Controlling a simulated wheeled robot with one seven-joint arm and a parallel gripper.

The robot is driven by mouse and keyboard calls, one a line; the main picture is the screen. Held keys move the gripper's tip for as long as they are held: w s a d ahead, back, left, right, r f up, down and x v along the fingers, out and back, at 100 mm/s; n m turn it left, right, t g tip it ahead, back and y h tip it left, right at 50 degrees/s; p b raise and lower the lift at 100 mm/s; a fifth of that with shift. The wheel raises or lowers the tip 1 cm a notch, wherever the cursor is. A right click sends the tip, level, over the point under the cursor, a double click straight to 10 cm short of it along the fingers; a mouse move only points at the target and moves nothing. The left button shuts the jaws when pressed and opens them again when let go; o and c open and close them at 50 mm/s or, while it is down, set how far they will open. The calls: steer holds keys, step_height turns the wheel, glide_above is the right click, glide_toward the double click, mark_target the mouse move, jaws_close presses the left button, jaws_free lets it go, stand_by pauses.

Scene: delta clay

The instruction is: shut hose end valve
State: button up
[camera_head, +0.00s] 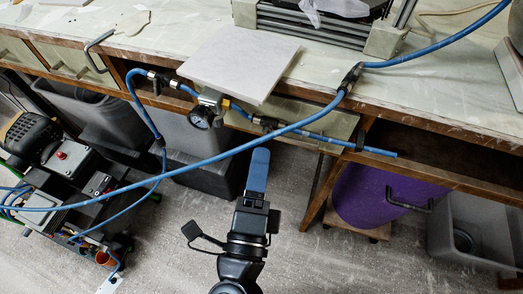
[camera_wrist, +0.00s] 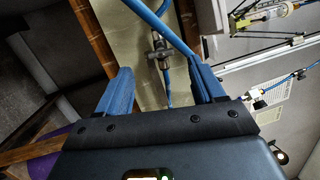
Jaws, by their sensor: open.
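A dark inline valve (camera_head: 267,122) sits on the blue air line under the bench's front edge, right of a round pressure gauge (camera_head: 201,117). From it a short blue hose (camera_head: 375,151) runs right to a free end. My gripper (camera_head: 258,152) is just below this valve in the head view, fingers seen nearly edge-on. In the wrist view, my gripper (camera_wrist: 160,64) is open, and a metal valve fitting (camera_wrist: 160,50) shows in the gap beyond the fingers. It looks apart from both. I cannot tell its handle position.
A long blue hose (camera_head: 230,152) crosses in front of the valve. A white board (camera_head: 240,62) overhangs the bench edge above. Another fitting (camera_head: 349,78) is on the hose at right. A compressor (camera_head: 75,170) stands left; a purple drum (camera_head: 375,195) is under the bench.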

steer(key=v, duration=0.3)
steer(key=shift+s+f, duration=0.1)
steer(key=shift+s, duration=0.1)
stand_by(0.4)
steer(key=s+d+r+n+g+y+p, duration=0.1)
steer(key=s+d+r+n+p, duration=0.2)
steer(key=s+d+n, duration=0.6)
steer(key=s+d+r, duration=0.1)
steer(key=s, duration=0.2)
steer(key=shift+s+d+n+y, duration=0.3)
steer(key=shift+s+d+n, duration=0.05)
steer(key=shift+d+n, duration=0.05)
steer(key=s+d+r+n+g, duration=0.1)
steer(key=s+d+r+n, duration=0.1)
steer(key=s+d+n, duration=0.1)
steer(key=s+d+r+n+g+y+p, duration=0.1)
steer(key=s+d+n, duration=0.2)
steer(key=d+n, duration=0.1)
steer(key=s+d+r+n+g+p, duration=0.1)
steer(key=s+d+r+n, duration=0.1)
steer(key=s+d+n, duration=0.1)
steer(key=shift+s+d+r+n+g+y, duration=0.3)
steer(key=shift+d+r+n+y, duration=0.1)
steer(key=shift+d+n, duration=0.25)
